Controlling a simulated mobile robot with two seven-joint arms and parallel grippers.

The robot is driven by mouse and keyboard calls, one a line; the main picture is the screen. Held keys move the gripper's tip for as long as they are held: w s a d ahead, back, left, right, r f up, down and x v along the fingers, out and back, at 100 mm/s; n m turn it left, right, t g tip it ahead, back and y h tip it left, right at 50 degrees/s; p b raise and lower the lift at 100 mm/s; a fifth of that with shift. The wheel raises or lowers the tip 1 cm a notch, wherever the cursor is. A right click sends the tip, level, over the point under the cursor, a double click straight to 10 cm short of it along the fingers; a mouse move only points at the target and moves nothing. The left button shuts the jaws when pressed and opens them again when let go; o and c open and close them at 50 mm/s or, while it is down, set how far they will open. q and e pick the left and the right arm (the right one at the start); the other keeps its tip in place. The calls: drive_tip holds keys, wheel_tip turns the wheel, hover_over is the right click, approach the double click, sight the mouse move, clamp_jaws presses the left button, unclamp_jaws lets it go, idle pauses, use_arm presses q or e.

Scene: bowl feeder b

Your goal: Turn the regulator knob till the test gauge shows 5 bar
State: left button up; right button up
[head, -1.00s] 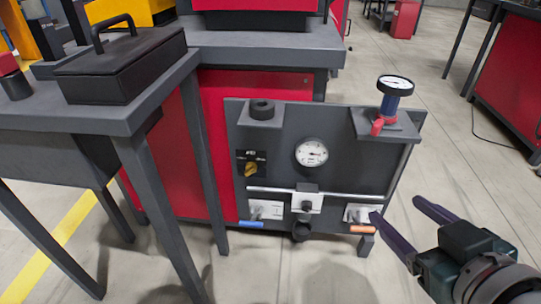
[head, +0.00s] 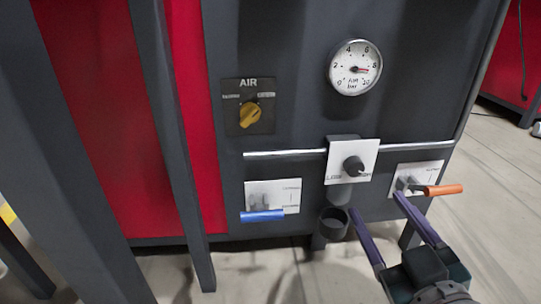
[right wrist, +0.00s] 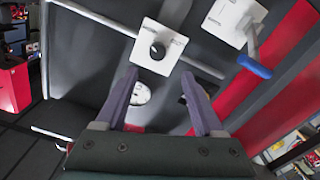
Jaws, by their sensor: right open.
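The regulator knob (head: 354,167) is a black round knob with a pale mark, on a white plate in the lower middle of the panel. It also shows in the right wrist view (right wrist: 157,50). My right gripper (head: 375,204) is open and empty, below and right of the knob and apart from it in the head view. Its two purple fingers (right wrist: 160,73) point toward the knob in the right wrist view. A round gauge marked AIR bar (head: 355,68) has its red needle near 8. The separate blue-bodied gauge is out of the head view now. My left gripper is not in view.
A yellow selector (head: 250,113) is on the left of the panel. A blue-handled lever (head: 262,215) and an orange-handled lever (head: 443,190) flank the knob. A metal rail (head: 290,153) crosses behind the knob plate. A black cup (head: 333,224) is below it.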

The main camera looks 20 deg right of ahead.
sight(357, 171)
drive_tip(key=b+x, duration=0.5)
drive_tip(key=x, duration=0.3)
drive_tip(key=shift+w+d+f, duration=0.2)
drive_tip(key=shift+w+d, duration=0.05)
drive_tip(key=shift+w+d+r, duration=0.1)
drive_tip(key=shift+w+r, duration=0.05)
drive_tip(key=shift+w, duration=0.2)
drive_tip(key=shift+c, duration=0.2)
clamp_jaws()
